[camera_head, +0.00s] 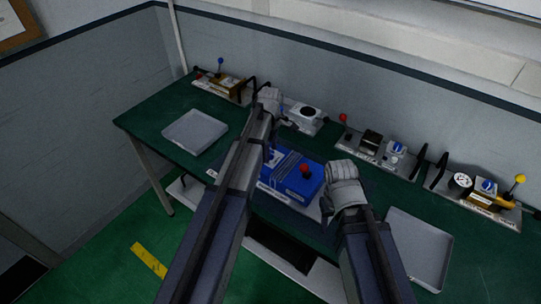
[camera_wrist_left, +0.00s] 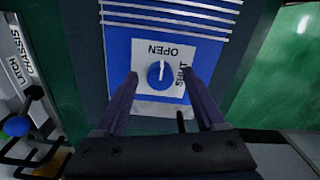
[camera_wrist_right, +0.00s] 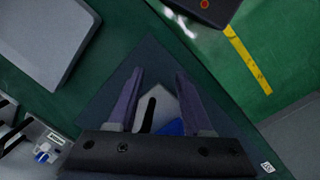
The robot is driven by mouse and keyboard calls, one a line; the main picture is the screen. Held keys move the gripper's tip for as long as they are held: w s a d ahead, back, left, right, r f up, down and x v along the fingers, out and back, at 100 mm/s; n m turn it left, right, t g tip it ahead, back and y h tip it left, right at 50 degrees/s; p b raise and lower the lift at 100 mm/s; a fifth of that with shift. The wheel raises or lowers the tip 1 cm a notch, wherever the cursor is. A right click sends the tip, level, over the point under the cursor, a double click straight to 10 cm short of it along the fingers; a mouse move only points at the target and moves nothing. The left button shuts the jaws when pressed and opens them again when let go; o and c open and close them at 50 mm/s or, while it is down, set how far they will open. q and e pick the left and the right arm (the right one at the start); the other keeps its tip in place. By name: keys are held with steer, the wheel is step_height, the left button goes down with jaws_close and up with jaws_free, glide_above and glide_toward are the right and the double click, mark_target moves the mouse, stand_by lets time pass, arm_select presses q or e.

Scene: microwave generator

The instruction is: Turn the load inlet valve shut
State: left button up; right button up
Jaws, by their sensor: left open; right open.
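A blue box (camera_head: 300,184) with a red knob sits on the bench in the head view. In the left wrist view, a round blue valve knob (camera_wrist_left: 161,75) is on a white plate (camera_wrist_left: 190,48) marked OPEN and SHUT. Its white mark points toward OPEN. I see no label naming the valve. My left gripper (camera_wrist_left: 163,82) is open, its fingers on either side of the knob and apart from it in the picture. My right gripper (camera_wrist_right: 160,75) is open above a dark mat. Part of a white and blue object shows between its fingers, mostly hidden.
A grey tray (camera_head: 196,131) lies at the left and another (camera_head: 420,243) at the right. Several devices with levers and knobs stand along the wall, including a blue-ball lever (camera_head: 220,62), a red-ball lever (camera_head: 343,118) and a yellow-ball lever (camera_head: 519,180).

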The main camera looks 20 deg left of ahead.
arm_select(q)
jaws_close()
stand_by(0.7)
